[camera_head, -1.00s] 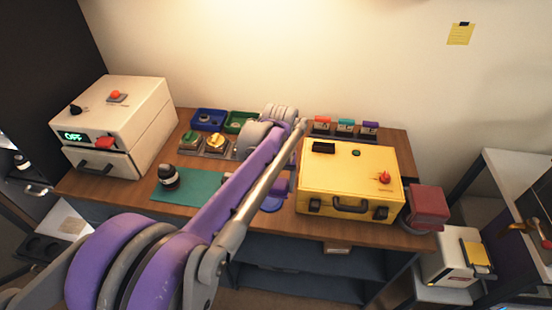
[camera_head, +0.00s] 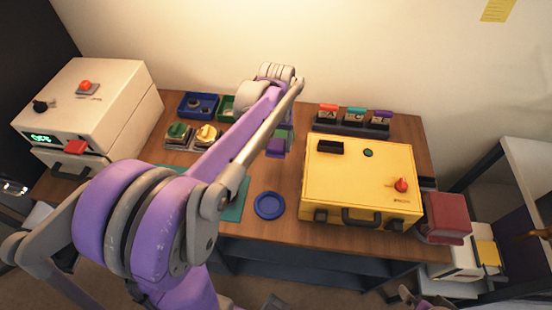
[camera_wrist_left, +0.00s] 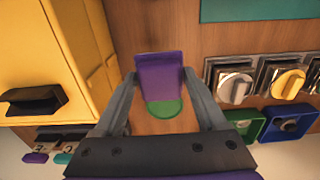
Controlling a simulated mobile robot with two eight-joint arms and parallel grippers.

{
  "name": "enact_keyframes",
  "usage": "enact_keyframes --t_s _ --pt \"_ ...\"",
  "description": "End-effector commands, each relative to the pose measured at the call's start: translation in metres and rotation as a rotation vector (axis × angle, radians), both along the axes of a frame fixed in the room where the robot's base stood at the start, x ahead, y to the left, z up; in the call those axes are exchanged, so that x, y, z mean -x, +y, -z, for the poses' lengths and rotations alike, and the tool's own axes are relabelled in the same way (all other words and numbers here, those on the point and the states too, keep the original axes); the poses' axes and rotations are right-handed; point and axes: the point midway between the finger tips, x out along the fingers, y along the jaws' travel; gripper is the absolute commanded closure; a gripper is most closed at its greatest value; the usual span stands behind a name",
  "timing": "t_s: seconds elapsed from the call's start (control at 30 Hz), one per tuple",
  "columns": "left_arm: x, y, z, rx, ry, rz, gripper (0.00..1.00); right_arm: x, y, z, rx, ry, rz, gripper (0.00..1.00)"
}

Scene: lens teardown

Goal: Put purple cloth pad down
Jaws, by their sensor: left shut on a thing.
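The purple cloth pad (camera_wrist_left: 159,72) is held between the two fingers of my left gripper (camera_wrist_left: 160,86) in the left wrist view. It also shows in the head view (camera_head: 276,147), in the gap between the switch blocks and the yellow case. A green round thing (camera_wrist_left: 165,109) shows just past the pad, partly covered by it. The pad appears to be above the wooden table (camera_head: 287,185); I cannot tell whether it touches. My left arm hides much of its gripper in the head view. My right gripper is not in view.
The yellow case (camera_head: 360,180) stands right of the pad. Knobbed blocks (camera_head: 206,134) and a blue bin (camera_head: 197,104) are to its left. A blue round dish (camera_head: 269,205) lies in front. A teal mat (camera_head: 233,211) is partly hidden by my arm. Colour-tabbed holders (camera_head: 352,123) stand behind.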

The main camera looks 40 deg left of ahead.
Motion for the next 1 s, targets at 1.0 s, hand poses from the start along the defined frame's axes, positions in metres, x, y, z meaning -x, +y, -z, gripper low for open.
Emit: enact_keyframes --t_s 1.0 --pt "0.001 0.000 0.090 0.000 0.000 0.000 0.80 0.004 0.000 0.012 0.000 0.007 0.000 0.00"
